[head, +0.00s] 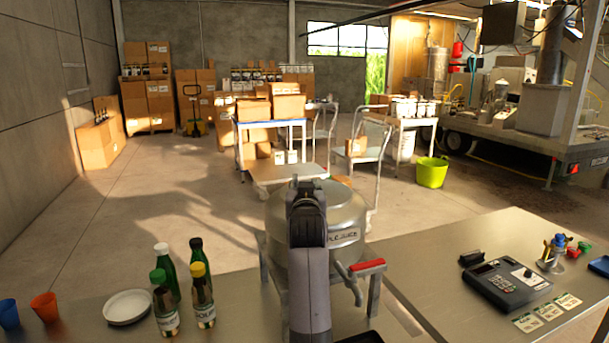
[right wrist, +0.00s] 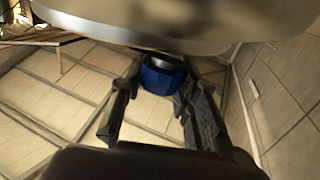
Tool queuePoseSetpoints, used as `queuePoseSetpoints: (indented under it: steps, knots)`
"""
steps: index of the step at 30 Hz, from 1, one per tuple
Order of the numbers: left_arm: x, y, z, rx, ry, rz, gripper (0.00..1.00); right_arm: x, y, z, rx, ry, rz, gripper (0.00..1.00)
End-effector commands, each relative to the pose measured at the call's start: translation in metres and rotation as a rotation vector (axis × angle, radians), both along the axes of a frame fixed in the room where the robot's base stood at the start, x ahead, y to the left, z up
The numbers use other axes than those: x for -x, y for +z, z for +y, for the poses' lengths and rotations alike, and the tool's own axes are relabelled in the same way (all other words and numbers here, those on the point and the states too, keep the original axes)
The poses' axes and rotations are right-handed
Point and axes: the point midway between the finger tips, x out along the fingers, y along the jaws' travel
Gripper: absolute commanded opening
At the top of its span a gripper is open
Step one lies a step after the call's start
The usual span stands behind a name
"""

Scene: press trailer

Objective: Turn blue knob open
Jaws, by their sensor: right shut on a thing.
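The blue knob (right wrist: 160,76) shows in the right wrist view, just under the rounded metal edge of a vessel. My right gripper (right wrist: 158,88) has its two dark fingers on either side of the knob, and it is shut on it. In the head view an arm of mine rises from the bottom centre in front of the steel vessel (head: 342,222); its fingertips and the blue knob are hidden there. My left gripper is not in view.
A red-handled tap (head: 367,266) is at the vessel's right. Bottles (head: 203,300), a white plate (head: 128,307) and cups stand on the table at left. A card terminal (head: 506,283) lies at right. Carts with boxes (head: 287,103) stand behind.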

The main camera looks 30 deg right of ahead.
Motion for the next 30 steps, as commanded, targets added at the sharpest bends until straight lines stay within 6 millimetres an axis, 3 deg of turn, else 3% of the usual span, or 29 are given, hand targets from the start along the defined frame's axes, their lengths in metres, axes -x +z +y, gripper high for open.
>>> queuePoseSetpoints:
  steps: [3, 11, 30]
  knots:
    - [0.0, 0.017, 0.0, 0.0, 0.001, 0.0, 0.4, 0.002, 0.005, -0.003, 0.009, 0.087, 0.004, 0.01]
    - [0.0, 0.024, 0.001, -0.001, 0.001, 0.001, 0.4, 0.001, 0.002, -0.004, 0.012, 0.292, 0.003, 0.01]
    - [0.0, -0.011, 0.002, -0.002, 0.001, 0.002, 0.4, 0.0, -0.001, -0.003, 0.005, 0.673, -0.001, 0.01]
